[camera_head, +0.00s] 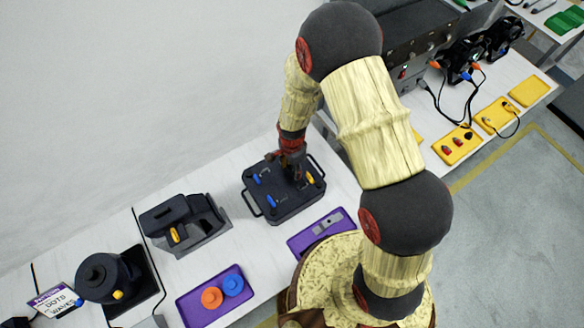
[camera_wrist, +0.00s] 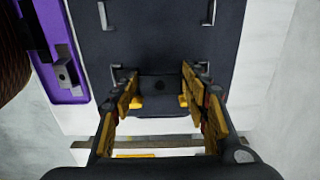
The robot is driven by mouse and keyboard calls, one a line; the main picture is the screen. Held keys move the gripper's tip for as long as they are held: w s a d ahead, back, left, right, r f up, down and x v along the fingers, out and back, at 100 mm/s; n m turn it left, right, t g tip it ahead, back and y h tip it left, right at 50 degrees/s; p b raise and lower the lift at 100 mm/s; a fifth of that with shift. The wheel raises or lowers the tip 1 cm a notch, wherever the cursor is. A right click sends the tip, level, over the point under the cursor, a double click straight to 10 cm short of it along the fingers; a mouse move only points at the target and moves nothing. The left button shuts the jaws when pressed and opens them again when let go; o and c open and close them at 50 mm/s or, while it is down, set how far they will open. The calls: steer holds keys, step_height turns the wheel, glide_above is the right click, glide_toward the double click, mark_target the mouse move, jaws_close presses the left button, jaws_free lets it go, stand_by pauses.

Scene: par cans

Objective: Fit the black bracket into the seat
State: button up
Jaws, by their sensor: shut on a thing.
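My gripper (camera_head: 294,172) points down over a dark fixture plate (camera_head: 287,209) that has side handles and blue and yellow clamps. In the wrist view my gripper (camera_wrist: 159,88) has its two yellow-and-black fingers well apart, shut on the black bracket (camera_wrist: 159,85), a dark piece with a round hole. The bracket is low at the plate and dark on dark, so its edges are hard to make out. The seat is on the plate under the gripper and is mostly hidden. I cannot tell whether the bracket rests fully in it. In the head view my gripper hides the bracket.
A purple tray (camera_head: 304,245) with a grey metal part lies just in front of the plate. Another purple tray (camera_head: 196,311) holds orange and blue round pieces. A dark angled fixture (camera_head: 196,239) stands left of the plate. Bare white table surrounds the plate.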

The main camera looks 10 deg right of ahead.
steer(key=shift+f, duration=0.25)
steer(key=o, duration=1.3)
step_height(320, 180, up, 12)
steer(key=shift+r, duration=0.1)
